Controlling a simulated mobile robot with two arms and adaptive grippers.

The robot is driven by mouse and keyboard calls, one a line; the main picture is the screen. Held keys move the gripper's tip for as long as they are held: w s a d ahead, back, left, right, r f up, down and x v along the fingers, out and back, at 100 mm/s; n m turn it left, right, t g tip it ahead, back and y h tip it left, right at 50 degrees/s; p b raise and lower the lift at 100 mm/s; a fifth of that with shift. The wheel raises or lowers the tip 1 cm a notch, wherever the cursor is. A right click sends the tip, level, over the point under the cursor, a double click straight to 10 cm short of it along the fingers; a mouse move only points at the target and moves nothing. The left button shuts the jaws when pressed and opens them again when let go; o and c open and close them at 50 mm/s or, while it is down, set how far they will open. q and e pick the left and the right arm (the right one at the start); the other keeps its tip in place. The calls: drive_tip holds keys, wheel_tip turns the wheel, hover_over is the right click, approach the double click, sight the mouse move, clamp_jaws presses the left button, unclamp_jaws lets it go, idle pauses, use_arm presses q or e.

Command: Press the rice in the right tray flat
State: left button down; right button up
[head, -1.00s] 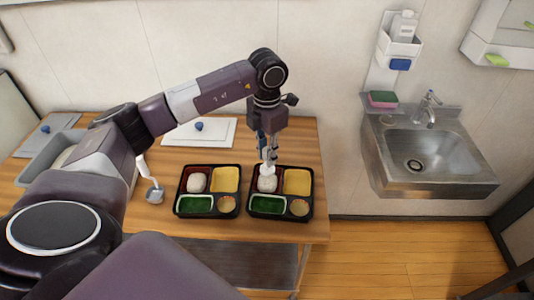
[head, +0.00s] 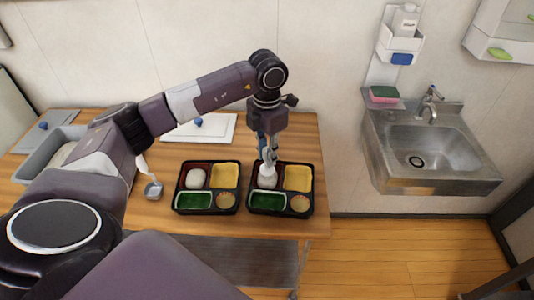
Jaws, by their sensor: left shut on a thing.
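The right tray (head: 279,213) is black and sits near the table's front right. Its rice (head: 267,183) is a white mound in the back left compartment, mostly covered from above. My left gripper (head: 267,158) points down over that compartment. It is shut on a small white tool (head: 268,170), whose lower end is at the rice and seems to touch it. White tool and white rice blend, so I cannot tell how flat the rice is. My right gripper is out of view.
A similar black tray (head: 207,212) with a rounded rice mound (head: 195,178) stands just left. A grey scoop (head: 153,190) with a white handle lies further left. A white board (head: 218,133) is behind. A sink (head: 430,150) is at right.

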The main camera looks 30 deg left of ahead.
sight(267, 169)
use_arm(q)
drive_tip(key=shift+f+b, duration=0.7)
drive_tip(key=shift+f, duration=0.3)
drive_tip(key=shift+f+b, duration=0.55)
drive_tip(key=shift+f, duration=0.05)
idle(1.1)
drive_tip(key=shift+s+f, duration=0.1)
idle(0.4)
idle(0.5)
drive_tip(key=shift+f+b, duration=0.2)
drive_tip(key=shift+b, duration=0.15)
idle(0.7)
idle(0.6)
drive_tip(key=shift+r+p, duration=0.65)
drive_tip(key=shift+r, duration=0.2)
drive_tip(key=shift+r+p, duration=1.95)
drive_tip(key=shift+r, duration=1.25)
